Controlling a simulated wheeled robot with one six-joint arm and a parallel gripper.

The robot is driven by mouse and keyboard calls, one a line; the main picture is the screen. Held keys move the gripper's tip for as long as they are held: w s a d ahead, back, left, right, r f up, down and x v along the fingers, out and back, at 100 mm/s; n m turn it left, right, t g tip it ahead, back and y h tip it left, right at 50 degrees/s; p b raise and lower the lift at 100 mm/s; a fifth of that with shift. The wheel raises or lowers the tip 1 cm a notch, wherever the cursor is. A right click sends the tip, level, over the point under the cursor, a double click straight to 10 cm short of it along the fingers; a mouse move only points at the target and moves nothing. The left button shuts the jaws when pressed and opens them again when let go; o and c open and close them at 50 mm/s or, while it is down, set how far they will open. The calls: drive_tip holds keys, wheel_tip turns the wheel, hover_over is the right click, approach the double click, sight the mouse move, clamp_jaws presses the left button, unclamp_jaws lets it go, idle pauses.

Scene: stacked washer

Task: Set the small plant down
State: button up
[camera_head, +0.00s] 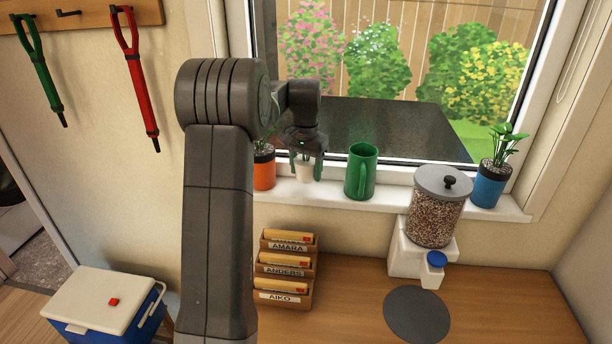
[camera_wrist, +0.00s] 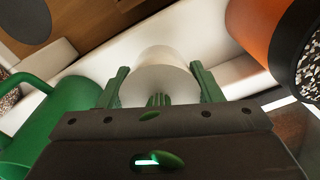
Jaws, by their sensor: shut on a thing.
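The small plant is in a white pot (camera_head: 304,171), between the orange pot and the green mug at the window. The white pot also shows in the wrist view (camera_wrist: 160,72), between my two green fingers. My gripper (camera_head: 306,160) is shut on the plant from above. Bits of green leaf show against the gripper body in the wrist view; most of the foliage is hidden. The pot looks upright over the white window sill (camera_head: 335,196). I cannot tell whether its base touches the sill.
An orange pot (camera_head: 263,171) stands close on the left and a green mug (camera_head: 361,172) close on the right. A blue pot plant (camera_head: 488,186) and a grain dispenser (camera_head: 437,208) are further right. A letter rack (camera_head: 285,270) stands on the counter below.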

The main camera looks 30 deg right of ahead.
sight(306, 178)
wheel_tip(306, 178, down, 3)
drive_tip(key=shift+r+p, duration=0.15)
drive_tip(key=shift+p, duration=0.2)
drive_tip(key=shift+w+d+f, duration=0.15)
drive_tip(key=shift+f, duration=0.15)
drive_tip(key=shift+f, duration=0.1)
drive_tip(key=o, duration=1.1)
wheel_tip(306, 178, up, 12)
drive_tip(key=shift+r+b, duration=0.15)
drive_tip(key=shift+b, duration=0.2)
